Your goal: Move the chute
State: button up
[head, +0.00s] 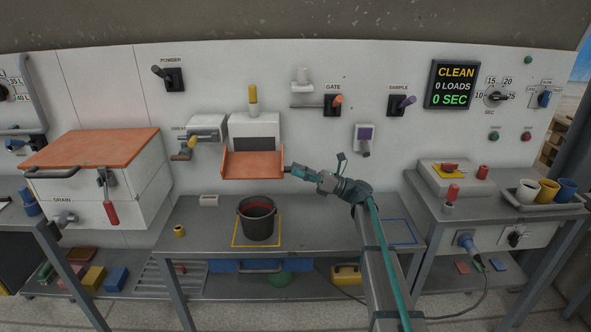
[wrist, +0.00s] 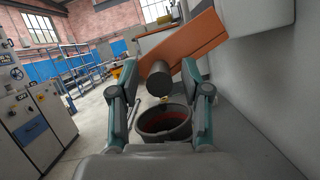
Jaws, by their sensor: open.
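The orange chute (head: 253,165) sticks out from the white panel, above and behind the black bucket (head: 258,218). In the wrist view the chute (wrist: 182,45) slants across the top right. A dark grey cylindrical knob (wrist: 160,77) shows in front of it, seemingly on the chute's side. My gripper (head: 290,170) is at the chute's right edge. In the wrist view my gripper (wrist: 159,72) is open, with one finger on each side of the knob. I cannot tell whether either finger touches it. The bucket also shows below the fingers (wrist: 165,124).
The bucket stands inside a yellow outline on the grey bench (head: 320,215). A blue outline (head: 401,232) lies empty at the bench's right. A white box with a yellow-topped post (head: 253,100) is above the chute. Gate lever (head: 335,102) and sample lever (head: 402,102) are on the panel.

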jog(key=shift+a+r, duration=0.25)
jog(key=shift+a, duration=0.3)
grip_shut()
